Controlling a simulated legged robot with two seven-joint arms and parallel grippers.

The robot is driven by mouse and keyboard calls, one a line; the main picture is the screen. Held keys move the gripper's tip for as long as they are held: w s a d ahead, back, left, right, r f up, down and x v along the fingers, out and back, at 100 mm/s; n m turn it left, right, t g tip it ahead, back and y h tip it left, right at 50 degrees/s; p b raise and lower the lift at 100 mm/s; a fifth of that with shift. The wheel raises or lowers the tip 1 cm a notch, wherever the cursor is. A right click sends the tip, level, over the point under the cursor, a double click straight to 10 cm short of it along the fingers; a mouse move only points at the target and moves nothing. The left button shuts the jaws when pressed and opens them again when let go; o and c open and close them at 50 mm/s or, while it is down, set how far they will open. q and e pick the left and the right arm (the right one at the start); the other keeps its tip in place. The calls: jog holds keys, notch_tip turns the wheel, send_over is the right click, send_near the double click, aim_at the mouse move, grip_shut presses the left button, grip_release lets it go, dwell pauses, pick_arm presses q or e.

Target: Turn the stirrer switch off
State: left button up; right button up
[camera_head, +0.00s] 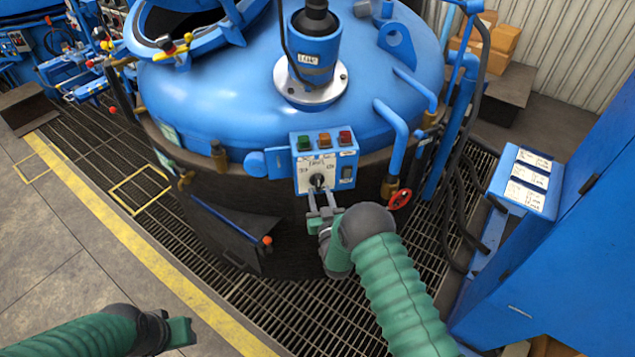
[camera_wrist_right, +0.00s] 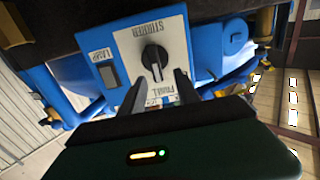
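The stirrer switch is a black rotary knob (camera_head: 317,181) on the white plate of a blue control box (camera_head: 349,160) on the furnace's side. The knob (camera_wrist_right: 155,60) also shows in the right wrist view, below an upside-down "STIRRER" label. My right gripper (camera_head: 319,200) is at the knob from below. In the right wrist view its two fingers (camera_wrist_right: 161,78) stand apart, one each side of the knob's near end; I cannot tell whether they touch it. My left gripper (camera_head: 182,332) is low at the left, away from the box; its finger gap is not clear.
Green, orange and red buttons (camera_head: 324,140) top the box, and a black rocker switch (camera_head: 347,173) sits right of the knob. A red valve wheel (camera_head: 400,199) and pipes are close on the right. A blue cabinet (camera_head: 570,240) stands further right. Grating surrounds the furnace.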

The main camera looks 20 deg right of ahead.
aim_at(319, 182)
jog(key=w, duration=0.4)
jog(key=shift+d+r, duration=0.15)
jog(key=shift+r, duration=0.05)
jog(key=shift+w+d+f, duration=0.15)
jog(key=shift+w+d, duration=0.15)
jog(key=shift+d, duration=0.35)
jog(key=shift+a, duration=0.5)
grip_shut()
jog(key=shift+d, duration=0.2)
